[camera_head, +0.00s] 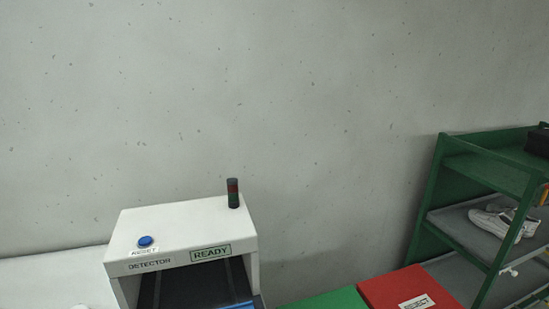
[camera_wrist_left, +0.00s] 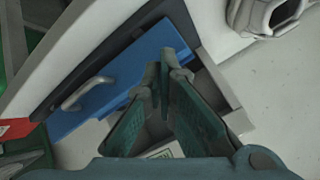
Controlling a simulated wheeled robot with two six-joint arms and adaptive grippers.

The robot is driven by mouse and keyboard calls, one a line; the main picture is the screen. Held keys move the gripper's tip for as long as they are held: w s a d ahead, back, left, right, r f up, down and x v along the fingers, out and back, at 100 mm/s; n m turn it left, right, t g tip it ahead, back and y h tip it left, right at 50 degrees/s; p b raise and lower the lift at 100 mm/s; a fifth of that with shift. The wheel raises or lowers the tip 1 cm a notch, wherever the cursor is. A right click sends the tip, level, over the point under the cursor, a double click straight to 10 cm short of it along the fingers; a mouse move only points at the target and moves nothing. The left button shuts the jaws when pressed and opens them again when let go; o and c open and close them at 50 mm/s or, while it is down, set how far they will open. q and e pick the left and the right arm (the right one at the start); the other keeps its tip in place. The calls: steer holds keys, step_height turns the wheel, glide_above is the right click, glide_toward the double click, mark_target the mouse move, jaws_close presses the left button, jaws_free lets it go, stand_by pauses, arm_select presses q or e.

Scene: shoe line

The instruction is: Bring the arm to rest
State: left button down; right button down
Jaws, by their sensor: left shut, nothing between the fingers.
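My left gripper (camera_wrist_left: 163,78) shows only in the left wrist view. Its two dark fingers come together at the tips with nothing between them. Below and left of the fingertips is a flat blue piece (camera_wrist_left: 75,122) with a grey handle (camera_wrist_left: 85,93); the gripper does not appear to hold it. Neither gripper shows in the head view, and my right gripper is in no view.
The white detector (camera_head: 185,220) has a READY sign, a blue reset button (camera_head: 145,241) and a dark signal lamp (camera_head: 233,193). A red REJECT surface (camera_head: 390,286) and a green one (camera_head: 325,301) lie right of it. A green rack (camera_head: 485,160) holds white shoes (camera_head: 500,222). A pale shoe (camera_wrist_left: 268,14) shows in the wrist view.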

arm_select(q)
steer(key=s+d+f+n+g+h, duration=0.1)
steer(key=s+d+f+g, duration=0.2)
steer(key=s, duration=0.3)
steer(key=s+d+f+n+g+h, duration=0.2)
steer(key=s+d+f, duration=0.1)
steer(key=s, duration=0.3)
step_height(320, 180, down, 14)
steer(key=a+r+g+b, duration=0.1)
steer(key=s+a+f+b, duration=0.1)
steer(key=s+f, duration=0.6)
steer(key=f, duration=0.4)
steer(key=s+f+g+b, duration=0.1)
steer(key=s+f+b, duration=0.1)
steer(key=s+f, duration=0.6)
step_height(320, 180, down, 4)
steer(key=shift+a+r+g, duration=0.1)
steer(key=shift+a+g, duration=0.2)
steer(key=shift+a, duration=0.1)
